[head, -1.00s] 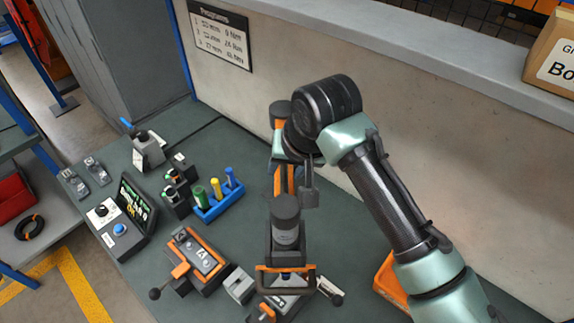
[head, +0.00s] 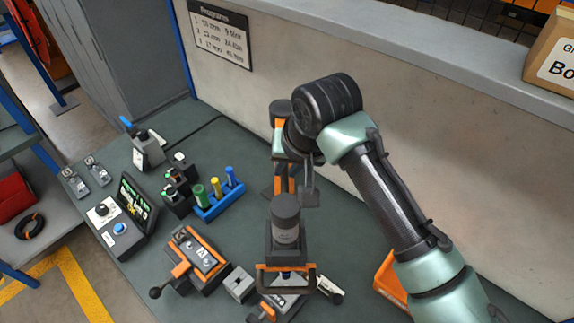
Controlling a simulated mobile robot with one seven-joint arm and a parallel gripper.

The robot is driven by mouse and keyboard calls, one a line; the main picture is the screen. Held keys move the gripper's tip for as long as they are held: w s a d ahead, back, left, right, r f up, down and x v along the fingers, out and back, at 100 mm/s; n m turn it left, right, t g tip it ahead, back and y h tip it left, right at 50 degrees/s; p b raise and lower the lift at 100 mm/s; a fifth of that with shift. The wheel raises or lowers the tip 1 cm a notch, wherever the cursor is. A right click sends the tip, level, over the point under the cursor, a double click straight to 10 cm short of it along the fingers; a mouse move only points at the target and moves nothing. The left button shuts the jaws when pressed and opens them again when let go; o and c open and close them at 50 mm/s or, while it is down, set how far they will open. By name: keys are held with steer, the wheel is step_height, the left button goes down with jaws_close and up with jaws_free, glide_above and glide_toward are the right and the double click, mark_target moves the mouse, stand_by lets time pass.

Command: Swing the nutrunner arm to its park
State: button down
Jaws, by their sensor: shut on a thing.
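The nutrunner (head: 286,235) hangs upright in the lower middle of the head view. My arm reaches in from the right and bends down beside the post. My gripper (head: 309,188) is mostly hidden below my wrist, behind the nutrunner. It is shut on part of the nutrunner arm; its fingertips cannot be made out.
A clamp fixture (head: 196,258), a blue rack (head: 219,205) of coloured sockets and a control box (head: 125,222) stand on the left of the bench. An orange bin (head: 390,280) is beside my arm. A wall (head: 420,130) closes the back.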

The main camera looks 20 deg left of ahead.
steer(key=shift+w+d, duration=0.1)
stand_by(0.7)
steer(key=w+d+n+g+y, duration=0.1)
steer(key=w+d+n, duration=0.3)
steer(key=d, duration=0.3)
steer(key=shift+w+d, duration=0.15)
steer(key=shift+w, duration=0.3)
steer(key=shift+r, duration=0.1)
steer(key=c, duration=0.8)
jaws_free()
steer(key=b+v, duration=0.4)
steer(key=v, duration=0.9)
steer(key=shift+w, duration=0.15)
